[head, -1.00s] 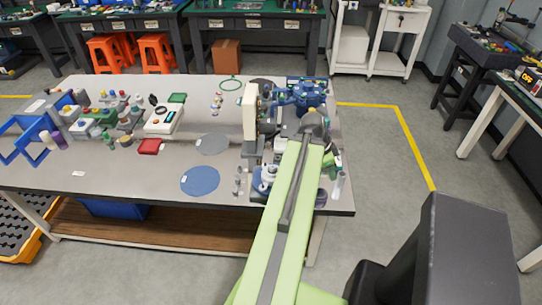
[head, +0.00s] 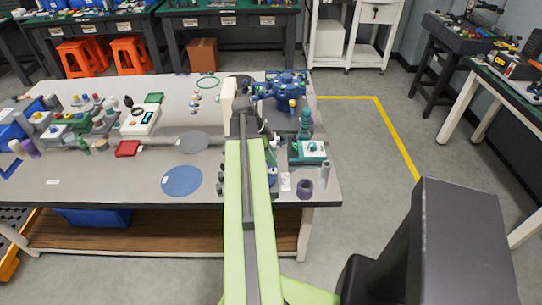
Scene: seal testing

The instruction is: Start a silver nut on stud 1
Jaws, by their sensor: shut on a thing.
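My gripper (head: 243,126) is at the far end of my green arm, over the right part of the table. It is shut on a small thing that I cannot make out. A blue round fixture (head: 280,86) with arms stands at the back right, just beyond and right of my gripper. I cannot make out stud 1 or its number. Several small grey parts (head: 222,168) stand beside my arm on its left, partly hidden. I cannot tell whether they are silver nuts. My arm covers the table directly below it.
An upright cream block (head: 228,96) stands close left of my gripper. A green-and-white device (head: 308,150), a teal bottle (head: 305,122) and a purple ring (head: 305,189) stand to the right. A blue disc (head: 182,181) and grey disc (head: 193,142) lie left, with bare table around them.

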